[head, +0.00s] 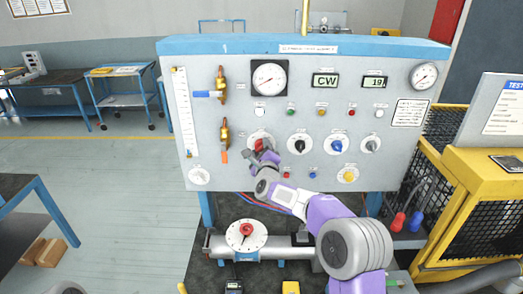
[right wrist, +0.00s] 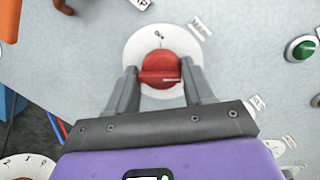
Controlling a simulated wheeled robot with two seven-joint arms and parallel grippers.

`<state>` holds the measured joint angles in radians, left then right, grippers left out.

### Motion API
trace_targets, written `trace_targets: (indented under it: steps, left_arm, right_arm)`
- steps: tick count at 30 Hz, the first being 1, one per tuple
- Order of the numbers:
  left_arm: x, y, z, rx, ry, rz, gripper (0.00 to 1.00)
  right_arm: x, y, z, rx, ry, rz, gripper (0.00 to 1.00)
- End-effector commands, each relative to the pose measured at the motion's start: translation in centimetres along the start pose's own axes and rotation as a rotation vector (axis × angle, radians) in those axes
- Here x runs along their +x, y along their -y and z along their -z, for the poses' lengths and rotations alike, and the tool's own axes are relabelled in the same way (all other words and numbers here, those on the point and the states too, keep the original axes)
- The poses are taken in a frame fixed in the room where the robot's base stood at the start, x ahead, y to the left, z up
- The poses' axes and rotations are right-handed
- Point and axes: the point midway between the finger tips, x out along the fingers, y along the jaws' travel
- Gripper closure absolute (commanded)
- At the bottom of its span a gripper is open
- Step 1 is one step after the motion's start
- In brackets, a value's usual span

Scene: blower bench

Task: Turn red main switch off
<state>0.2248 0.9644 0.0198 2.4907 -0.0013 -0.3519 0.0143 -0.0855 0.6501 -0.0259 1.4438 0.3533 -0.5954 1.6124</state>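The red main switch (head: 259,144) is a red rotary knob on a round white dial, on the grey panel left of centre. In the right wrist view the knob (right wrist: 159,70) has its grip bar lying about level, with a white mark towards the right. My right gripper (head: 266,158) is at the switch, hiding part of it in the head view. In the right wrist view its fingers (right wrist: 159,85) stand on either side of the knob, with a narrow gap at each side. It looks open around the knob, not clamped. My left gripper is not in view.
A black knob (head: 299,144), a blue knob (head: 337,145) and a grey knob (head: 370,145) sit to the right. An orange-handled valve (head: 224,136) is close on the left. A red-centred white dial (head: 246,235) stands on the pipe below. Small buttons are under the knobs.

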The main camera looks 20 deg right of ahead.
Motion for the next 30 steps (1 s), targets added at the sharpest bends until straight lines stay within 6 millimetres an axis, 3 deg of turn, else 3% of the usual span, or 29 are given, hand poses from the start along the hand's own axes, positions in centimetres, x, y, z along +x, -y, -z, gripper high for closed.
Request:
trace_targets:
  steps: [1,5,6,17,30]
  left_arm:
    - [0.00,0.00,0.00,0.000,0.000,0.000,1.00]
    - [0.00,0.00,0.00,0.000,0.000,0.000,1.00]
    - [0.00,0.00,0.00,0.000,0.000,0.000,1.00]
    - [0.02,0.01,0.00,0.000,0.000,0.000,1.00]
    - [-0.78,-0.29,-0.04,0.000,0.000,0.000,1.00]
  right_arm:
    - [0.00,0.09,-0.01,0.000,0.000,0.002,0.58]
    - [0.00,0.12,-0.03,0.000,0.000,0.003,0.78]
    - [0.00,0.14,-0.03,0.000,0.000,0.003,0.79]
    - [-0.01,0.21,-0.12,-0.077,-0.005,-0.004,0.79]
    - [0.01,0.35,-0.40,-0.436,-0.038,-0.043,0.79]
